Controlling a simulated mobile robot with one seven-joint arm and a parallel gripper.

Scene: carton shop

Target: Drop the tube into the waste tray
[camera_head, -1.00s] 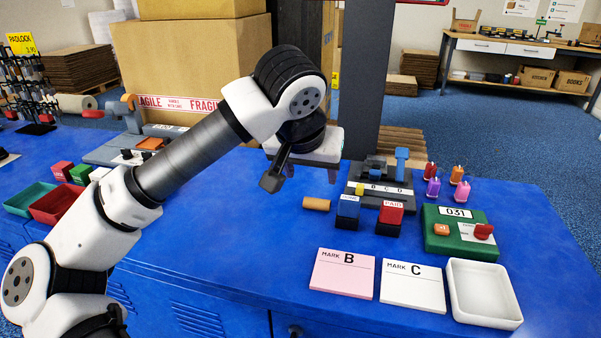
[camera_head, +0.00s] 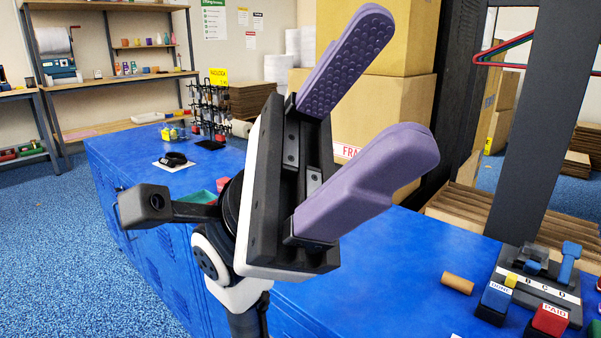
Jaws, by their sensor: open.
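My gripper (camera_head: 385,85) is large and close to the camera, raised above the blue counter. Its two purple ridged fingers are spread wide, with nothing between them. A short tan tube (camera_head: 457,283) lies on its side on the counter, at lower right, apart from the gripper. A green tray (camera_head: 197,196) shows in part behind my arm, and most of it is hidden. I cannot tell which tray is the waste tray. The white tray seen earlier is out of view now.
Blue and red stamps (camera_head: 495,298) and a dark stamp rack (camera_head: 545,285) stand just right of the tube. Large cartons (camera_head: 400,60) and a dark post (camera_head: 545,120) rise behind the counter. A padlock display (camera_head: 208,108) stands at the counter's far left.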

